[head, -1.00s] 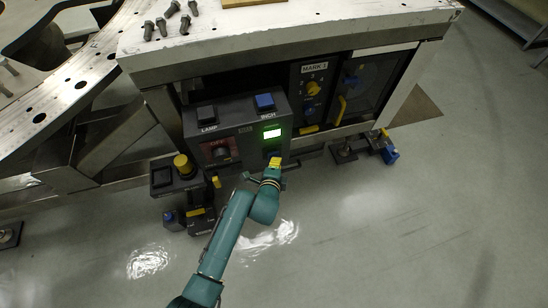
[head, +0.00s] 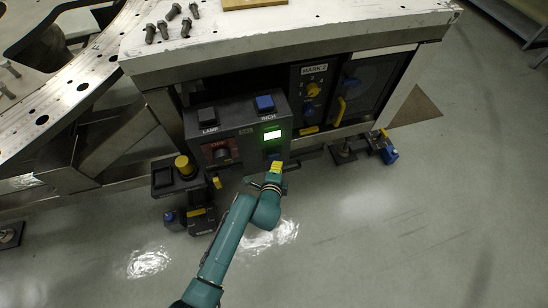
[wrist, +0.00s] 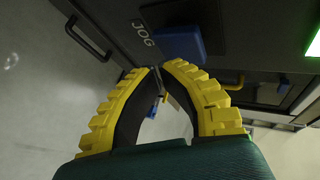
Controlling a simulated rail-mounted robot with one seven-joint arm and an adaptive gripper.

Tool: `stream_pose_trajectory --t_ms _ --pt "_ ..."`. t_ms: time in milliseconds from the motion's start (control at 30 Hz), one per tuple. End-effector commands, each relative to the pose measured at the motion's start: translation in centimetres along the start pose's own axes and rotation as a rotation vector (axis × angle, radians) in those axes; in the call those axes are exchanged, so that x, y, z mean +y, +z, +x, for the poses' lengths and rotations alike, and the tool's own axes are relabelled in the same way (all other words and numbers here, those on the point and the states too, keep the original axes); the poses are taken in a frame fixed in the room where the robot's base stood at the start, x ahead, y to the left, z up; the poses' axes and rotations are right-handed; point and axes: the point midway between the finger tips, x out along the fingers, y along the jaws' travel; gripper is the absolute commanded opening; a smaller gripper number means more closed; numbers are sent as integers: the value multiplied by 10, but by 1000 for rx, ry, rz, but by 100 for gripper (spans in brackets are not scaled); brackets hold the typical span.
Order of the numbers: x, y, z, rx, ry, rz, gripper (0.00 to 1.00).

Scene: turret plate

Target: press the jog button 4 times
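The jog button is a blue block (wrist: 181,44) beside the white JOG label on a dark panel in the wrist view. In the head view only a small dark blue patch (head: 273,154) shows there, below the lit green display. My gripper (wrist: 156,69) has yellow ribbed fingers whose tips meet, with nothing seen between them. The tips are just below the button in the wrist picture; I cannot tell whether they touch it. In the head view my gripper (head: 277,163) is at the panel's lower right.
A yellow-topped knob (head: 183,164) stands at left. A bench top (head: 300,35) overhangs the panel. Open floor lies in front.

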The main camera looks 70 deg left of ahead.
Motion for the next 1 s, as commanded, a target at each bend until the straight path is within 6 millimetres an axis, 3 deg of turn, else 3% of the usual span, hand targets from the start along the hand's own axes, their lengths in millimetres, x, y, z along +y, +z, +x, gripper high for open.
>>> stream_pose_trajectory --t_ms 367,800,1000 --pt "2 -2 -4 0 1 1 0" --pt "21 -21 -38 2 2 2 0" --pt "23 -23 -43 0 0 0 0"
